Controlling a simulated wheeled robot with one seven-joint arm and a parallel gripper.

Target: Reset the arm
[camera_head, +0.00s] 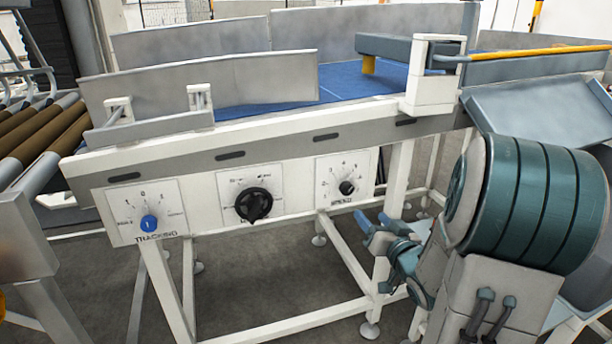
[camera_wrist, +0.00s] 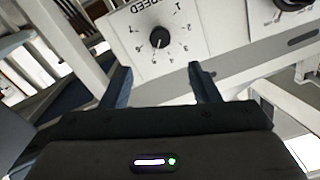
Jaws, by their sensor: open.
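My gripper (camera_head: 372,226) is in front of the right end of the machine's control panels, below and to the right of the speed panel. Its two blue fingers point up and left toward the machine. In the wrist view my gripper (camera_wrist: 160,76) has its fingers spread wide apart with nothing between them. The small black speed knob (camera_wrist: 159,37) stands beyond the fingertips, apart from them, on its white dial plate. The same speed knob (camera_head: 346,188) shows in the head view. My arm is bent at the right side of the head view.
A blue tracking knob (camera_head: 149,223) and a larger black knob (camera_head: 253,204) sit on panels farther left. The machine's white leg (camera_head: 397,190) stands close behind my gripper. Rollers (camera_head: 40,135) are at the left. Grey floor is open below the machine.

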